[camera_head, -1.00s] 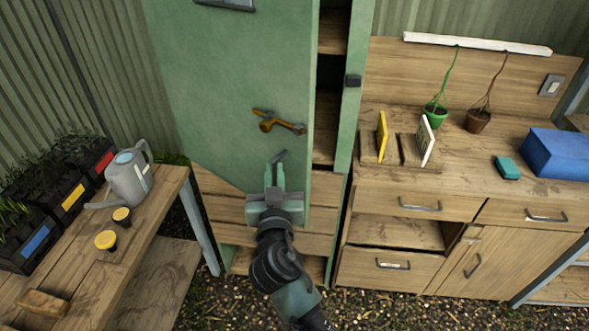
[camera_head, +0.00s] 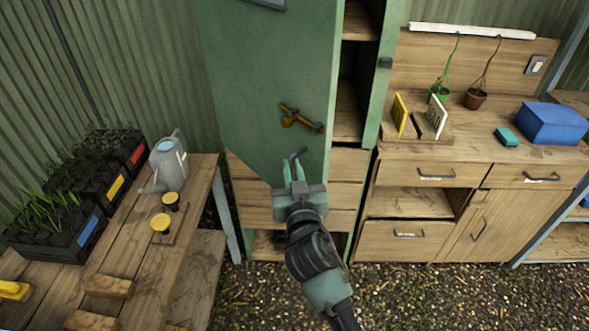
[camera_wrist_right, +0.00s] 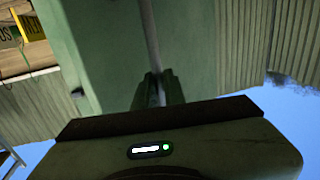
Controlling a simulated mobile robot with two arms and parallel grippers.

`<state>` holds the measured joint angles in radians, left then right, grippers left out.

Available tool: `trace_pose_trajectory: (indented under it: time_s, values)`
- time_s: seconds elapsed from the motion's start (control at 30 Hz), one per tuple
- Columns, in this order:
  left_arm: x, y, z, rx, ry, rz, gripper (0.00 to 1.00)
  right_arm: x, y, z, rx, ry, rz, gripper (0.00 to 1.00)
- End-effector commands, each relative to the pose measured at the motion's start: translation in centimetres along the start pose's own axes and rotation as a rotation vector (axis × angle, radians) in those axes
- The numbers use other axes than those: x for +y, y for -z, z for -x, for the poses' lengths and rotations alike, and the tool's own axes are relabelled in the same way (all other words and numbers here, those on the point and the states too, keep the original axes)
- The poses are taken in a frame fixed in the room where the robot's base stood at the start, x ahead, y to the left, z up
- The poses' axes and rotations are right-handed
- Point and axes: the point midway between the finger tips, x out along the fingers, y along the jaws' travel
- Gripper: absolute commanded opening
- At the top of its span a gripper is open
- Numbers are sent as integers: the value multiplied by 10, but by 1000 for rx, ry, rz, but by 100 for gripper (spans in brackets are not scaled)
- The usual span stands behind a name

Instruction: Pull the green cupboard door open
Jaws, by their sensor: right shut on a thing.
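The green cupboard door (camera_head: 262,85) stands partly open in the head view. Its right edge is away from the green frame (camera_head: 378,90), and wooden shelves show in the gap. An orange-brown latch (camera_head: 300,118) is on the door's face. My right gripper (camera_head: 294,165) is at the door's lower part, shut on the grey door handle (camera_head: 298,153). In the right wrist view, the handle's bar (camera_wrist_right: 150,35) runs up from between my right fingertips (camera_wrist_right: 158,88). The jaws hide part of the handle. My left gripper is in neither view.
A wooden bench (camera_head: 190,225) with a grey watering can (camera_head: 168,162), yellow-topped items and black planters stands at the left. A wooden counter (camera_head: 450,150) with drawers and a blue box (camera_head: 552,122) stands at the right. The gravel floor (camera_head: 440,295) in front is clear.

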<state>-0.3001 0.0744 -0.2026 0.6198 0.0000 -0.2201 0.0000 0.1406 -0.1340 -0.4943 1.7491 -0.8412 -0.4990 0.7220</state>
Motion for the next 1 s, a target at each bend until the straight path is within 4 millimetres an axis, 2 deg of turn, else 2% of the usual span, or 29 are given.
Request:
trace_pose_trajectory:
  time_s: [0.2, 0.23, 0.3, 0.67, 1.0]
  values:
    - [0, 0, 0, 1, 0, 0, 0, -1, 4, 0, 9, 3, -2, 0]
    - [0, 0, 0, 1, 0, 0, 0, -1, 4, 0, 9, 3, -2, 19]
    - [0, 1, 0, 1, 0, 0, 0, -1, 4, 0, 8, 3, -2, 32]
    - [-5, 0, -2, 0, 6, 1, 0, 0, 0, 4, 3, 1, -2, 32]
    - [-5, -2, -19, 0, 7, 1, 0, -2, -2, 58, 3, 2, -3, 32]
